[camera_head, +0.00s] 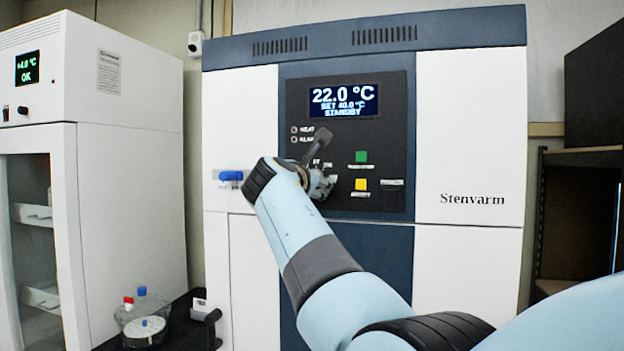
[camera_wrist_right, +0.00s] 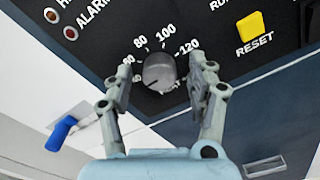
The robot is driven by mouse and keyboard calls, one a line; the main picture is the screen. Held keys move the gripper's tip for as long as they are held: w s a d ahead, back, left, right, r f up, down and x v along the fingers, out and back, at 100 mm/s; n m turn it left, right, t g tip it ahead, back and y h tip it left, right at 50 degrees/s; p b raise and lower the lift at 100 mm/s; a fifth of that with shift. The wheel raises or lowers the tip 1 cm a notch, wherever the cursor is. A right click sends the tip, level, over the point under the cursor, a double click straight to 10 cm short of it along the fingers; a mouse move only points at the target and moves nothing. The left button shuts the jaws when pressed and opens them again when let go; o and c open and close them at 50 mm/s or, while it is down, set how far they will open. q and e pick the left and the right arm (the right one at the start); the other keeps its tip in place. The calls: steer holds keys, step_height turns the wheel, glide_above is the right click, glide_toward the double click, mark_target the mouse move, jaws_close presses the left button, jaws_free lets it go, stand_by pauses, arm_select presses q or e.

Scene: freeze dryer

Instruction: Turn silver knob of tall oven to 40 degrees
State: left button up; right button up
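The tall oven (camera_head: 470,130) labelled Stenvarm stands ahead with a dark control panel. Its display (camera_head: 343,102) reads 22.0 °C, a small set line that looks like 40.0 °C, and STANDBY. The round silver knob (camera_wrist_right: 159,72) shows in the right wrist view, ringed by a printed scale including 80, 100 and 120. My right gripper (camera_wrist_right: 163,70) is open, one finger on each side of the knob, with visible gaps. In the head view my right gripper (camera_head: 321,166) is at the panel and hides the knob. My left gripper is not in view.
A yellow RESET button (camera_wrist_right: 251,26) and a green button (camera_head: 361,157) sit right of the knob. A blue handle (camera_head: 231,175) is on the left door. A white cabinet (camera_head: 130,150) stands left, with bottles (camera_head: 143,305) on a dark surface. A dark shelf (camera_head: 585,157) is right.

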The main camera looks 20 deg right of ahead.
mark_target(312, 131)
step_height(312, 131, up, 10)
stand_by(0.5)
steer(key=shift+f, duration=0.1)
stand_by(0.4)
